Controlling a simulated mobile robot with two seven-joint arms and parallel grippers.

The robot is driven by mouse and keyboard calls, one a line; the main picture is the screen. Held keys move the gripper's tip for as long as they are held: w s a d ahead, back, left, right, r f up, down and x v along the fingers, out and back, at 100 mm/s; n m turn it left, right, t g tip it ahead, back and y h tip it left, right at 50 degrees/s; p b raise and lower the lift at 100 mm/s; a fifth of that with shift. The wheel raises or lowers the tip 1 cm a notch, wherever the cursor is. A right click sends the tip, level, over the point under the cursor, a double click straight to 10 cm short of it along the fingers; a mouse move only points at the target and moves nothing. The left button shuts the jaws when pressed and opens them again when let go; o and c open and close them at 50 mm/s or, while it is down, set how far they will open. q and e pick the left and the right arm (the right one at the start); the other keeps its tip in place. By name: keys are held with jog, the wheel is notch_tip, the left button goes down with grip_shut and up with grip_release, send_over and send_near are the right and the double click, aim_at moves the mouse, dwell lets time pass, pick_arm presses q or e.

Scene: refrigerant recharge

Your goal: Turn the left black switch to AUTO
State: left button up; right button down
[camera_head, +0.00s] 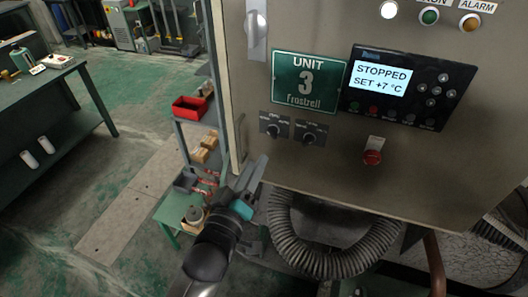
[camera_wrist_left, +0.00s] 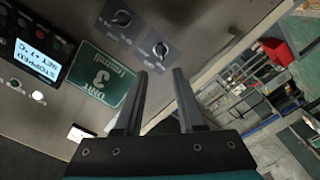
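The left black switch (camera_head: 272,127) is a small dark knob on a square plate, low on the grey unit panel below the green UNIT 3 sign (camera_head: 307,82). A similar right switch (camera_head: 310,134) sits beside it. Their labels are too small to read. My left gripper (camera_head: 253,174) is below and left of the left switch and apart from it. In the left wrist view, which is turned over, my gripper's two fingers (camera_wrist_left: 160,74) are spread with nothing between them. The left switch (camera_wrist_left: 160,48) shows just beyond the tips. My right gripper is not in view.
A display (camera_head: 404,86) reads STOPPED, SET +7 °C. A red button (camera_head: 372,157) is right of the switches. A ribbed hose (camera_head: 330,252) hangs below the panel. A shelf with a red bin (camera_head: 190,107) stands left, and a workbench (camera_head: 42,100) farther left.

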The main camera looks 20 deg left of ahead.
aim_at(271, 135)
pick_arm(q)
jog(key=w+b, duration=0.2)
jog(key=w, duration=0.2)
jog(key=w+b, duration=0.1)
jog(key=w, duration=0.4)
jog(key=shift+d+f+b, duration=0.15)
jog(key=shift+f+b, duration=0.05)
jog(key=shift+b, duration=0.15)
jog(key=shift+w, duration=0.2)
jog(key=shift+c, duration=0.3)
jog(key=shift+r, duration=0.1)
grip_shut()
